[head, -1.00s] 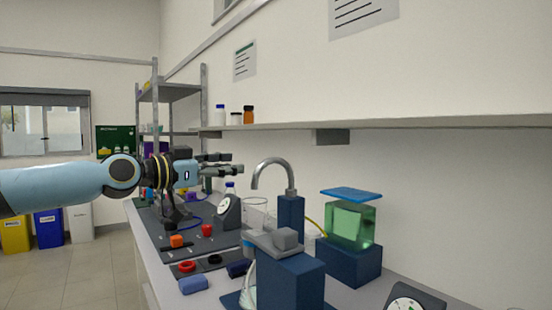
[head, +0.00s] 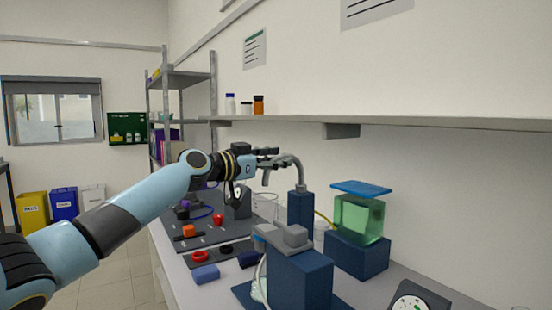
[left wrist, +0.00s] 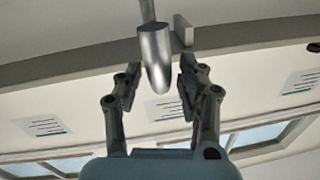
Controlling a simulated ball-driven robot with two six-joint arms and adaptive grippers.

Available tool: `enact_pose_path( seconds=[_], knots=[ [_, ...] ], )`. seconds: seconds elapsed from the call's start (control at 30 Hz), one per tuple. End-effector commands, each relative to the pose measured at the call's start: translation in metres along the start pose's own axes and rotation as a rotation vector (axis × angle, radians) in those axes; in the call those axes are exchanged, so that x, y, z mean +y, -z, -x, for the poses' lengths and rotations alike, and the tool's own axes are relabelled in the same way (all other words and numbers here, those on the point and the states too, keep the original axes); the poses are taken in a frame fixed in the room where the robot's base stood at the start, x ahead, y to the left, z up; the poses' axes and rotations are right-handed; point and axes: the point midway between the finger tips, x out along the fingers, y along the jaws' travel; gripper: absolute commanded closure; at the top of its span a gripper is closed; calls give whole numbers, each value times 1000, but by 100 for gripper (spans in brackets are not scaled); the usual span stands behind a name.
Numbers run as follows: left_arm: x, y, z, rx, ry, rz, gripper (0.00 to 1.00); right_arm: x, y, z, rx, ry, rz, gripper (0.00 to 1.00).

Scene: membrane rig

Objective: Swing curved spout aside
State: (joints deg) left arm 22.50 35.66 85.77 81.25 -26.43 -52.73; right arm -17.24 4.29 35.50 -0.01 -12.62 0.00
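The curved grey spout (head: 299,172) rises from a dark blue post (head: 301,208) on the bench and bends over to the left. My left gripper (head: 278,160) is at the spout's bend, with its arm coming in from the left. In the left wrist view the spout (left wrist: 155,62) hangs down between the two fingers of the left gripper (left wrist: 160,88). The fingers stand apart and a gap shows between them and the spout. Contact cannot be made out in the head view. My right gripper does not show.
A blue block with a grey top (head: 300,277) stands in front of the post. A green tank with a blue lid (head: 360,218) is to the right. A shelf (head: 400,123) runs along the wall above. A dark mat (head: 215,232) with small parts lies left.

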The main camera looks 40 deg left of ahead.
Motion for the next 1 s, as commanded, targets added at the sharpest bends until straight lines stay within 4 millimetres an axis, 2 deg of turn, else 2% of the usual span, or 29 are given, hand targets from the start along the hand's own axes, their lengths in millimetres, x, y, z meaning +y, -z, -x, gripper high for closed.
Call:
enact_pose_path(
  seconds=[0.17,0.4,0.5,0.87,1.0],
  knots=[
    [0,0,0,0,0,0,61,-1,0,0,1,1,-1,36],
    [0,0,0,0,0,1,91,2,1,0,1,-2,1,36],
    [0,0,0,0,1,1,100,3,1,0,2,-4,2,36],
    [0,0,0,0,0,1,100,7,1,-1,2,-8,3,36],
    [0,-2,1,1,-7,-1,100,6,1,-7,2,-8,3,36]
  ],
)
